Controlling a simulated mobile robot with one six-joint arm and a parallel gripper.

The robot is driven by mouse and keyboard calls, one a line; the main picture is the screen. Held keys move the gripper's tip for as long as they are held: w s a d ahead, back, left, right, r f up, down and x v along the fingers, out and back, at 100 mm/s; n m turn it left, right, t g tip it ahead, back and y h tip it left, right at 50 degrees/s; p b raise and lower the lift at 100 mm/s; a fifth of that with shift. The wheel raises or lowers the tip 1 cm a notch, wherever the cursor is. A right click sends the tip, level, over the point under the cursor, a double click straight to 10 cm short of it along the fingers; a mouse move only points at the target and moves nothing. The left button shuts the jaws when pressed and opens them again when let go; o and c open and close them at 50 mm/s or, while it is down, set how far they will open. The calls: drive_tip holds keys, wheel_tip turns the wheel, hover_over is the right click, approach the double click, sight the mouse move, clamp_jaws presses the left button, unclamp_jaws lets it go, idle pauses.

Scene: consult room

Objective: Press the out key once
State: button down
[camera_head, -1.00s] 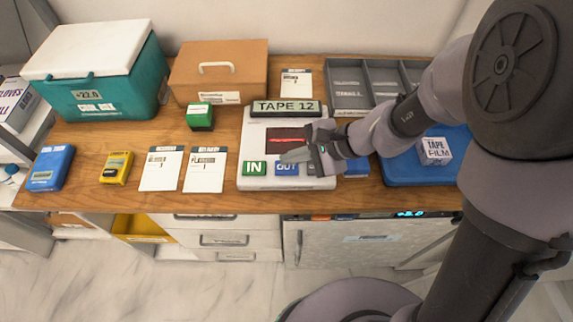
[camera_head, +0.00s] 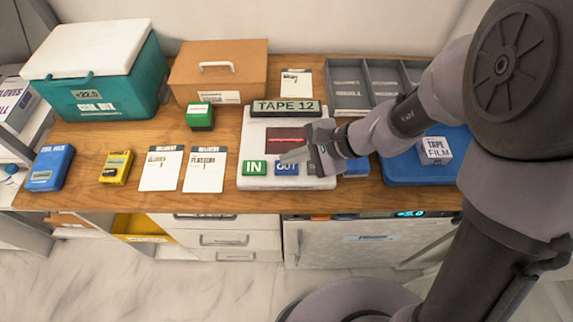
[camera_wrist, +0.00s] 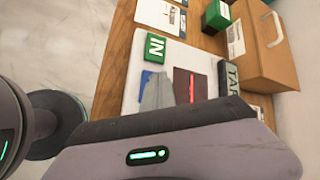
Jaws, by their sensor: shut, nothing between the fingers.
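The blue OUT key (camera_head: 287,169) sits on the front of a white panel (camera_head: 255,130), right of the green IN key (camera_head: 254,168). My gripper (camera_head: 293,156) is shut and empty, with its tips just above and behind the OUT key in the head view. Whether the tips touch the key cannot be told. In the wrist view the shut fingers (camera_wrist: 157,90) cover most of the OUT key, and only a blue edge (camera_wrist: 146,78) shows beside the green IN key (camera_wrist: 156,48). A display reading TAPE 12 (camera_head: 285,107) stands at the back of the panel.
A dark red screen (camera_head: 284,139) lies behind the keys. A blue tray (camera_head: 400,172) with a TAPE FILM box (camera_head: 435,150) is at right, beside a grey divided bin (camera_head: 345,82). Papers (camera_head: 205,170) and a green block (camera_head: 199,116) lie left of the panel.

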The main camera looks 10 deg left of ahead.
sight(291, 168)
drive_tip(key=shift+f+b, duration=0.4)
drive_tip(key=shift+b, duration=0.05)
drive_tip(key=shift+f+b, duration=0.5)
drive_tip(key=shift+b, duration=0.15)
idle(0.5)
idle(0.3)
drive_tip(key=shift+r+p, duration=0.7)
drive_tip(key=shift+r, duration=0.25)
wheel_tip(291, 168, up, 5)
drive_tip(key=p, duration=0.3)
drive_tip(key=shift+r+p, duration=0.1)
drive_tip(key=shift+p, duration=0.3)
